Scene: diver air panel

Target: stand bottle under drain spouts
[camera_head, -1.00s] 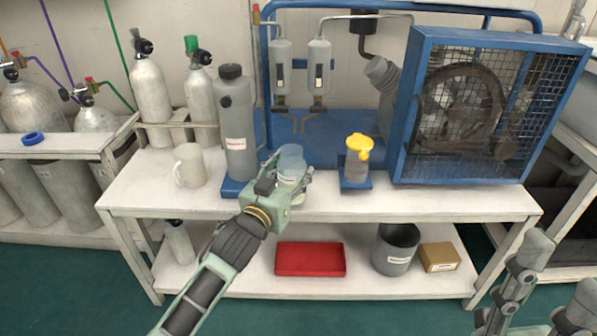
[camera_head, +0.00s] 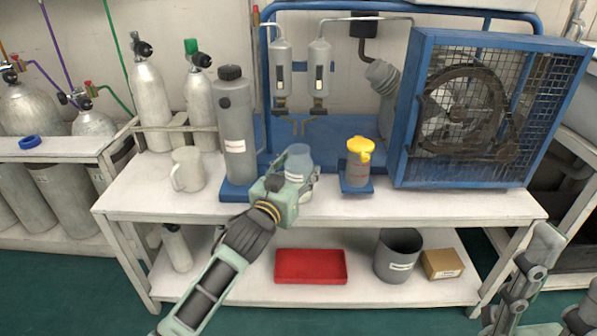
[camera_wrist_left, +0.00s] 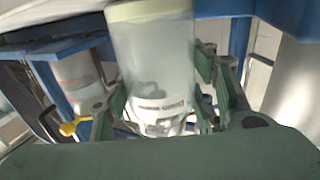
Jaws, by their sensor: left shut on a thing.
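My left gripper (camera_head: 290,184) is shut on a translucent bottle (camera_head: 298,160) with a pale blue upper part. The bottle is in front of and below the drain spouts (camera_head: 305,124), at the front of the blue compressor base. In the left wrist view the bottle (camera_wrist_left: 155,65) sits between the fingers, with a white label low on it. Whether the bottle touches the bench cannot be told, as the gripper hides its lower part. The spouts hang under two grey filter cylinders (camera_head: 319,70). Part of my right arm shows at the bottom right; its gripper is not clear.
A tall grey canister (camera_head: 235,130) stands left of the bottle, and a white mug (camera_head: 187,171) beyond it. A yellow-topped cup (camera_head: 358,168) stands to the right, beside the caged compressor (camera_head: 460,120). A red tray (camera_head: 311,267) lies on the lower shelf.

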